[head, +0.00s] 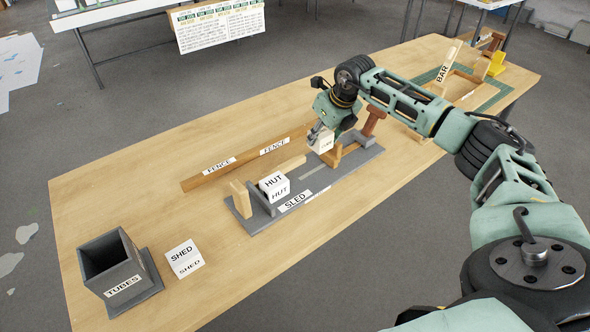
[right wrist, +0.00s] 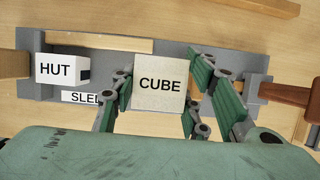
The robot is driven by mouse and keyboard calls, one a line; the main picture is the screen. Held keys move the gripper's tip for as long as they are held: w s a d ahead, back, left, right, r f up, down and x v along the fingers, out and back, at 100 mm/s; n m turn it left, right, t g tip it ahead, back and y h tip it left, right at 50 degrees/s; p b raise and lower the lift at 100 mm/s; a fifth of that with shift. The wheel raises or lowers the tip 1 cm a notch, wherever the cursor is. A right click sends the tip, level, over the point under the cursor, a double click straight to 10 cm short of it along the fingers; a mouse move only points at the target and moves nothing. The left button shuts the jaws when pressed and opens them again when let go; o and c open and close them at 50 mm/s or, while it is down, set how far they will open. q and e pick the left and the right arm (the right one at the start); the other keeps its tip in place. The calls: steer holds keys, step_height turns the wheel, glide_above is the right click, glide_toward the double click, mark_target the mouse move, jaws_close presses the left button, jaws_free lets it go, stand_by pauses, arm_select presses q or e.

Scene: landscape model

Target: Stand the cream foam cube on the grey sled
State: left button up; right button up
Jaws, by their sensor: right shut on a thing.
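The cream foam cube (head: 325,144), labelled CUBE in the right wrist view (right wrist: 160,88), is between the fingers of my right gripper (head: 320,131). The gripper is shut on it. The grey sled (head: 347,171) lies along the table, with its label on the near edge. In the head view the cube appears over the sled's right half, upright; whether it touches the sled I cannot tell. A white HUT block (head: 274,186) sits on the sled's left part beside a grey upright; it also shows in the right wrist view (right wrist: 60,68). My left gripper is not in view.
A wooden FENCE strip (head: 205,178) lies behind the sled. A white SHED block (head: 184,259) and a grey TUBES box (head: 110,263) stand at the left. A brown-handled clamp (head: 374,122) is at the sled's right end. A BAR piece (head: 442,75) stands farther right.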

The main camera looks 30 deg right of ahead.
steer(key=a+f, duration=0.1)
steer(key=a, duration=0.1)
steer(key=a+f+p, duration=0.1)
steer(key=a+f, duration=0.1)
steer(key=a, duration=0.1)
steer(key=s+a+f+p, duration=0.1)
steer(key=a, duration=0.1)
steer(key=shift+a+f, duration=0.2)
steer(key=shift+a, duration=0.1)
steer(key=shift+a+f, duration=0.1)
steer(key=shift+f, duration=0.15)
step_height(320, 180, down, 3)
steer(key=shift+f+p, duration=0.15)
steer(key=shift+p, duration=0.7)
steer(key=shift+f, duration=0.25)
steer(key=shift+o, duration=1.1)
steer(key=shift+f, duration=0.1)
steer(key=shift+o, duration=0.9)
